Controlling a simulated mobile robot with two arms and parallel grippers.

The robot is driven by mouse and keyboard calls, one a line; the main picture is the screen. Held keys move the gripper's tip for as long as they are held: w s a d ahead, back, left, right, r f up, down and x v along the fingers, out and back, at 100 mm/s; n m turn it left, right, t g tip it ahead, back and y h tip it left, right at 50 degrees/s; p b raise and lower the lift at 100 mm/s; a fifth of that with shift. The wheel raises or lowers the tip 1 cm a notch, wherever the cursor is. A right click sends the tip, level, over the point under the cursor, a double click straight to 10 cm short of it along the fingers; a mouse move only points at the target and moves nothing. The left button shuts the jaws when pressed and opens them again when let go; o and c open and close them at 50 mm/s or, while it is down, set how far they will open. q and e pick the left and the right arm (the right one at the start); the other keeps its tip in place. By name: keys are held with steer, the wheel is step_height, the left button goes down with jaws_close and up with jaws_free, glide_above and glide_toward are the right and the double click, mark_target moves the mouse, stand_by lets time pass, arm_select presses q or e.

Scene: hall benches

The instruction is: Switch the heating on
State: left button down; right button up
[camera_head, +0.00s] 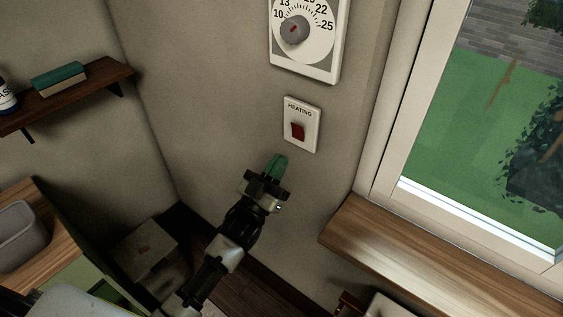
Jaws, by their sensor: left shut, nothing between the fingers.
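A white switch plate marked HEATING (301,113) is fixed on the grey wall. It carries a red rocker switch (298,131); I cannot tell its position for sure. Above it is a white thermostat (305,44) with a grey dial on a numbered scale. My left gripper (277,164) is shut and empty, with green fingertips. In the picture it is just below and left of the switch plate, and it appears apart from it. My right gripper does not show.
A wooden window sill (440,262) juts out at the right below a window (485,130). A wooden shelf (75,95) with a green box (59,77) is on the left wall. A grey container (22,237) stands on a wooden top at lower left. The wall around the switch is clear.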

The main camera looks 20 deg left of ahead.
arm_select(q)
steer(key=s+a+f+b, duration=0.2)
steer(key=s+f+b, duration=0.1)
steer(key=f, duration=0.4)
steer(key=shift+s+f+b, duration=0.15)
steer(key=shift+s+b, duration=0.15)
steer(key=shift+s, duration=0.6)
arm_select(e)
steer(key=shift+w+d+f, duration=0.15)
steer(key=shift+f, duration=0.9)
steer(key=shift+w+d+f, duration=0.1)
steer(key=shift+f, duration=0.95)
